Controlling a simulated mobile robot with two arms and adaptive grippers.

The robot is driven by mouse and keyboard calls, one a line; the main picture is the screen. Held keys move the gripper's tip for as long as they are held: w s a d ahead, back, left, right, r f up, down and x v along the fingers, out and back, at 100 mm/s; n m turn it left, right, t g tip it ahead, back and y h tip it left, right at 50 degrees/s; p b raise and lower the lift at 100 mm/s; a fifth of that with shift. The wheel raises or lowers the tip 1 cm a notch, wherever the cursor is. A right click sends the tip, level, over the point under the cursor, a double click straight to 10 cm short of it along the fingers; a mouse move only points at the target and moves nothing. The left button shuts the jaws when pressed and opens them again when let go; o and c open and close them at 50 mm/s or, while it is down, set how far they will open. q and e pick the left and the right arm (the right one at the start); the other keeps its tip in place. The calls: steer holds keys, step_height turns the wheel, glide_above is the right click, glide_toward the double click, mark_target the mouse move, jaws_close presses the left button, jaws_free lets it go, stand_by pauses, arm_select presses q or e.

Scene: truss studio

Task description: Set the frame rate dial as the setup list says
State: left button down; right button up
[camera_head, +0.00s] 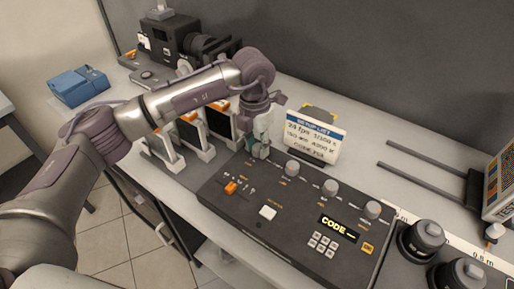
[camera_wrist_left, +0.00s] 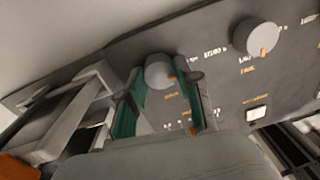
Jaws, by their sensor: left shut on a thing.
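A dark control panel (camera_head: 300,225) on the bench carries a row of grey dials. My left gripper (camera_head: 260,146) reaches down to the leftmost dial at the panel's back left corner. In the left wrist view the green fingers of my gripper (camera_wrist_left: 166,92) are shut on that leftmost dial (camera_wrist_left: 158,72), one on each side. Its label and setting are too small to read. A neighbouring dial (camera_wrist_left: 256,37) with an orange mark stands clear of the fingers. The setup list (camera_head: 315,141) stands behind the panel; its first line reads 24 fps. My right gripper is not in view.
The panel also has an orange lever (camera_head: 230,188), a white button (camera_head: 267,212), a keypad (camera_head: 322,244) and a display (camera_head: 338,228) reading CODE. White-framed slots (camera_head: 197,143) stand left of the gripper. Black knobs (camera_head: 421,240) stand at the right. A blue case (camera_head: 78,86) sits far left.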

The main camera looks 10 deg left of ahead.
mark_target(255, 147)
arm_select(q)
steer(key=shift+n+b, duration=0.5)
steer(key=shift+n, duration=0.9)
steer(key=c, duration=0.8)
jaws_free()
steer(key=r, duration=1.2)
steer(key=shift+a, duration=0.25)
